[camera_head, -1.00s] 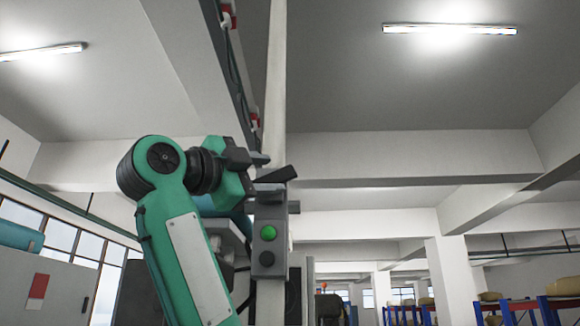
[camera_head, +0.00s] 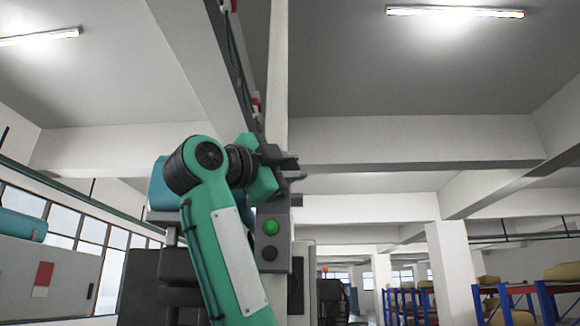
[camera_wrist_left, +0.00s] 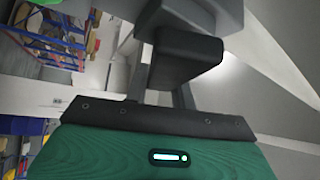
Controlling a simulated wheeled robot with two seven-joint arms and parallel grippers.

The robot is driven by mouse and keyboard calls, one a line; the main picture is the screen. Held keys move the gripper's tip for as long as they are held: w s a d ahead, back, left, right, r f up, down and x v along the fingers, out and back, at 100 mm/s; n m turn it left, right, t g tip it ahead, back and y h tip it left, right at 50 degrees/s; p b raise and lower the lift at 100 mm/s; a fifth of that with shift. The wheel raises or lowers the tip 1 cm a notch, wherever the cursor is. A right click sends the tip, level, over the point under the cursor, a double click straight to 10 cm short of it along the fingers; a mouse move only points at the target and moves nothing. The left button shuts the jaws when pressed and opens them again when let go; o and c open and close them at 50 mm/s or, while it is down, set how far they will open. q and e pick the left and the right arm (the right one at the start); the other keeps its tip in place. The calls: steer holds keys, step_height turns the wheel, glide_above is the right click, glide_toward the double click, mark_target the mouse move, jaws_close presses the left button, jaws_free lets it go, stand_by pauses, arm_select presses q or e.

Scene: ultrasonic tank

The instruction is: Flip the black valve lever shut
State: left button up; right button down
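The black lever (camera_wrist_left: 185,58) is a dark block in the left wrist view, under a grey body (camera_wrist_left: 205,14). In the head view the lever (camera_head: 295,175) shows as a short dark piece at the top of a grey box. My left gripper (camera_head: 288,160) is right at the lever, just above it in the picture. In the left wrist view its two fingers rise from the palm with a gap at their base, and the lever hides their tips. I cannot tell whether they hold it or only touch it. My right gripper is out of view.
The grey control box (camera_head: 271,240) with a green button (camera_head: 271,227) and a dark knob sits below the lever, on a pale post (camera_head: 277,80). A grey cabinet (camera_head: 45,280) stands at left. Blue racks (camera_head: 520,290) and a column (camera_head: 455,270) are far right.

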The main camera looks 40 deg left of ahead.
arm_select(q)
steer(key=shift+f+m+g, duration=0.3)
steer(key=shift+m+g, duration=0.4)
steer(key=shift+m, duration=0.2)
steer(key=shift+w+f+m+g, duration=0.1)
steer(key=shift+f+m+g, duration=0.2)
steer(key=shift+m+g, duration=0.6)
steer(key=shift+d+f+m, duration=0.15)
steer(key=shift+f+m, duration=0.1)
steer(key=shift+m, duration=0.05)
steer(key=o, duration=1)
steer(key=shift+g, duration=0.3)
